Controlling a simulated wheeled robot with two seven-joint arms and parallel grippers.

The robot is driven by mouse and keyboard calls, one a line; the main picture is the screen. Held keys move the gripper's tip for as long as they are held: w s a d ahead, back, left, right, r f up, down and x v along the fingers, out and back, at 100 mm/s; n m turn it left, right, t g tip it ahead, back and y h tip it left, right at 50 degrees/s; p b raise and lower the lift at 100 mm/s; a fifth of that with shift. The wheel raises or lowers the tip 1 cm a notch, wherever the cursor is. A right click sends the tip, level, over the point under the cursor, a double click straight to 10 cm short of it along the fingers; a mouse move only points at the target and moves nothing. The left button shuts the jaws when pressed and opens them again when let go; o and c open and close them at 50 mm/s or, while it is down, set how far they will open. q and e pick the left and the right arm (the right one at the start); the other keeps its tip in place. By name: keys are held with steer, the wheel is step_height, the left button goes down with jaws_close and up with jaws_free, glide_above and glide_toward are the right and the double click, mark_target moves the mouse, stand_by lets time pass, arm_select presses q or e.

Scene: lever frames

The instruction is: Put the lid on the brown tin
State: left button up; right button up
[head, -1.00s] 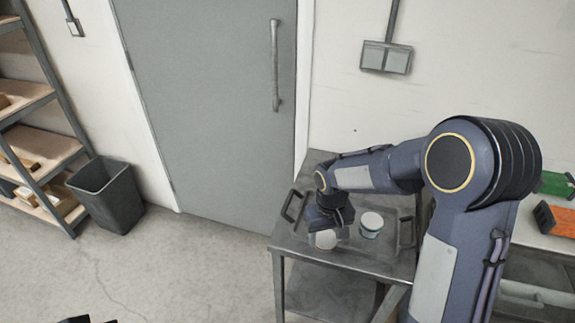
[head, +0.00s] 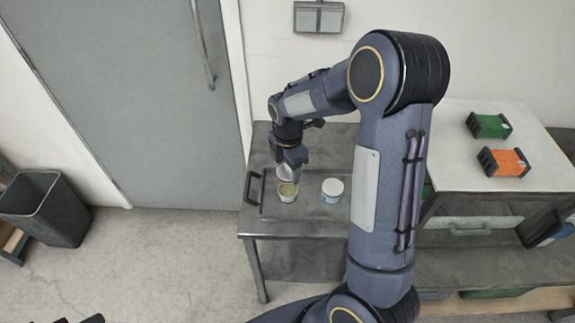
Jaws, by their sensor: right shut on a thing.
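My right gripper (head: 292,163) is over the tray on the grey metal table, pointing down. It is shut on a pale lid (head: 285,173), which is partly hidden by the fingers and looks tilted. An open tin (head: 287,195) with a yellowish inside stands right below the lid; I take it for the brown tin, though its outside colour is hard to tell. The lid is over its far side; whether they touch I cannot tell. Only a dark bit at the bottom left edge may be my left gripper (head: 94,319); its jaws cannot be made out.
A white and blue tin (head: 332,191) with its top closed stands close to the right of the open tin. The tray has a raised dark handle (head: 252,187) at its left. A white-topped bench (head: 480,145) with green and orange boxes stands to the right.

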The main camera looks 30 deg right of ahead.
steer(key=shift+f+b, duration=2)
steer(key=shift+f, duration=0.75)
steer(key=shift+f+b, duration=0.5)
steer(key=shift+f, duration=0.1)
steer(key=o, duration=1)
steer(key=shift+o, duration=0.2)
steer(key=shift+r+p, duration=2.7)
steer(key=shift+r, duration=0.85)
